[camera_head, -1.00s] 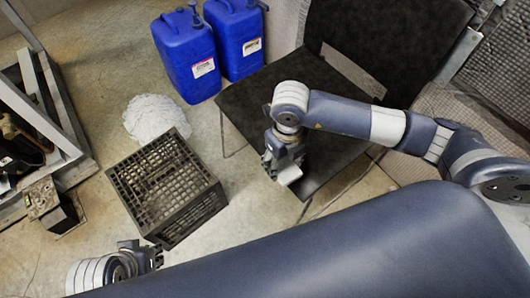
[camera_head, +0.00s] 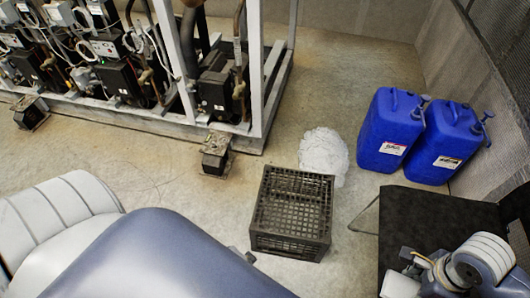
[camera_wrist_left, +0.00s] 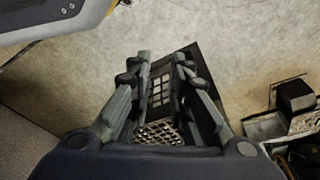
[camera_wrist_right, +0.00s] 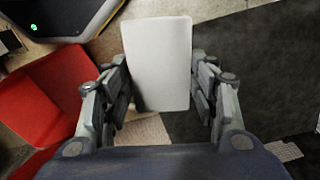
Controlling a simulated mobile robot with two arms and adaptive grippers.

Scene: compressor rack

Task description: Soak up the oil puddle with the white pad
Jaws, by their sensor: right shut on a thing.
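The white pad (camera_wrist_right: 158,62) is a flat, pale rectangle between the fingers of my right gripper (camera_wrist_right: 158,72), which is shut on it. No dark oil puddle can be made out. A whitish, rough patch (camera_head: 324,153) lies on the floor behind the crate; I cannot tell what it is.
The black crate (camera_head: 291,214) stands mid-floor. Two blue jugs (camera_head: 392,130) stand right of the patch. The compressor rack frame (camera_head: 225,130) runs along the back left. Red object (camera_wrist_right: 45,95) near my right wrist.

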